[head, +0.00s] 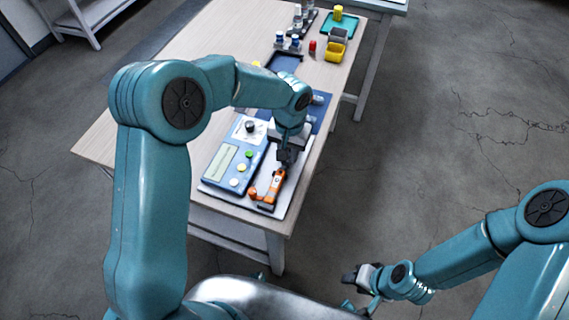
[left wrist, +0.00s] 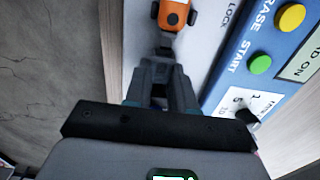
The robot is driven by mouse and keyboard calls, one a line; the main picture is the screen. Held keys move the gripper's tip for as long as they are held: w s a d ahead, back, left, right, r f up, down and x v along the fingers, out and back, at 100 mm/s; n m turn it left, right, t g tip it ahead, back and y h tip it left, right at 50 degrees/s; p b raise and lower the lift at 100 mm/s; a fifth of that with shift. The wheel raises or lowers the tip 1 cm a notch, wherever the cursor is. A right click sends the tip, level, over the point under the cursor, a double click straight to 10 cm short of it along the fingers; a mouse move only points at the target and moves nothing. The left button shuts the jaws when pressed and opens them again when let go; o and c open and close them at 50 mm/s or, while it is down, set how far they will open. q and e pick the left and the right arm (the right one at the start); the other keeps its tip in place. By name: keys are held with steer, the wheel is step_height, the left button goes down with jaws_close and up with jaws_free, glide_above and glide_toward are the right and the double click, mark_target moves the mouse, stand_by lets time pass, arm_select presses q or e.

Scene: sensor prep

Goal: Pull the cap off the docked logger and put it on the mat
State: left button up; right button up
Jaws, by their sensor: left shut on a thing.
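The orange logger (head: 271,190) lies at the front right of a pale board on the table. Its orange body also shows at the top of the left wrist view (left wrist: 176,14). My left gripper (head: 283,167) is at the logger's far end. In the left wrist view its fingers (left wrist: 163,56) are closed on a small grey end piece, which looks like the cap (left wrist: 166,40). The fingers hide most of it, and I cannot tell whether it is apart from the logger. A blue mat (head: 322,113) lies beyond, partly behind my arm. My right gripper (head: 356,279) hangs away from the table.
A blue control box (head: 236,165) with buttons and a dial stands close left of the logger. Farther back are a dark tray (head: 284,62), a red item (head: 312,46), a yellow bin (head: 336,53) and a green tray (head: 348,27). The table's right edge is near.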

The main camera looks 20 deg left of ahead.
arm_select(q)
steer(key=shift+r+p, duration=1.85)
steer(key=shift+r, duration=0.95)
